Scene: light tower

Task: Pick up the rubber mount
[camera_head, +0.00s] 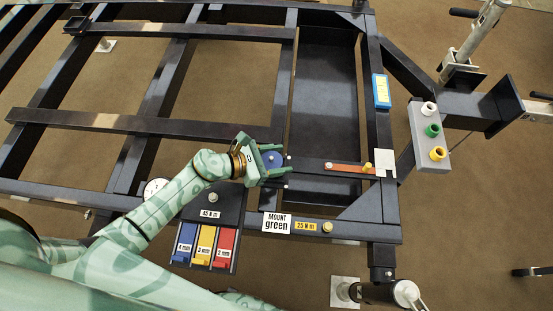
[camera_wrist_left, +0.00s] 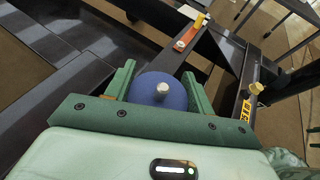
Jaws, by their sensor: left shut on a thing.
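My left gripper (camera_head: 272,158) is shut on a round blue rubber mount (camera_head: 273,159). In the left wrist view the blue mount (camera_wrist_left: 160,90) sits between the two green fingers, with a pale metal stud standing up from its middle. The gripper is over the dark frame, beside a cross-beam near the middle of the head view. Whether the mount touches the frame below cannot be told. My right gripper is not in view.
A grey block (camera_head: 419,139) with white, green and yellow knobs stands at the right. An orange strip (camera_head: 347,167) lies on the frame. Dark beams surround open gaps.

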